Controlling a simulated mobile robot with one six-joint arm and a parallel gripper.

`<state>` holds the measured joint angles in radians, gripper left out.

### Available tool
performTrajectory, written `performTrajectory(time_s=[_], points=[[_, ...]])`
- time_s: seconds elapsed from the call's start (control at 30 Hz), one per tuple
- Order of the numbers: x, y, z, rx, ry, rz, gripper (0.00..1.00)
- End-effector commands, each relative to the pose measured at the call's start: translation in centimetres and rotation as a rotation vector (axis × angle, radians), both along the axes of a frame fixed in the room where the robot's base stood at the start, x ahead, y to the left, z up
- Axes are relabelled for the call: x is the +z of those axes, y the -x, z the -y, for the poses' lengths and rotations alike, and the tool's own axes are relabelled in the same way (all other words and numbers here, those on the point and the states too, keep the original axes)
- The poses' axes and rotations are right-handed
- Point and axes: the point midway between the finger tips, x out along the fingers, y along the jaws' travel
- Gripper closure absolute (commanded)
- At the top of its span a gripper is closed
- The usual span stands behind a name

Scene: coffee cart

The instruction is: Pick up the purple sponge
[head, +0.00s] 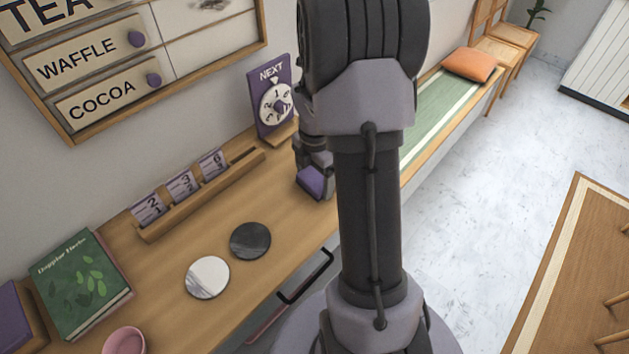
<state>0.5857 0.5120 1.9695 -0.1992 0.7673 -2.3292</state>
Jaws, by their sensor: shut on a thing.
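The purple sponge (311,181) is a small purple block near the right part of the wooden counter, in the head view. My gripper (318,178) is at the sponge and shut on it. My arm stands in front and hides part of the gripper and the counter behind it. I cannot tell whether the sponge touches the counter or is held just above it.
A purple NEXT dial sign (271,98) stands behind the gripper. A wooden card rack (200,196), a dark disc (250,241), a white disc (207,278), a green book (80,285) and a pink cup (124,341) are on the counter (165,255).

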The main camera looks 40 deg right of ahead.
Motion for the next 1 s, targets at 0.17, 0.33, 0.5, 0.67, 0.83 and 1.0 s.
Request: performTrajectory(time_s=[0.17, 0.33, 0.5, 0.67, 0.83, 1.0], points=[[0.6, 0.0, 0.0, 0.000, 0.000, 0.001, 0.57], [2.8, 0.0, 0.0, 0.000, 0.001, 0.001, 0.57], [4.0, 1.3, -1.1, 0.001, 0.000, 0.000, 0.57], [4.4, 4.5, -3.6, 0.000, 0.000, -0.001, 0.57], [4.9, 8.5, -7.0, 0.002, -0.001, -0.001, 0.57], [5.1, 11.3, -9.3, 0.002, 0.000, 0.000, 0.57]])
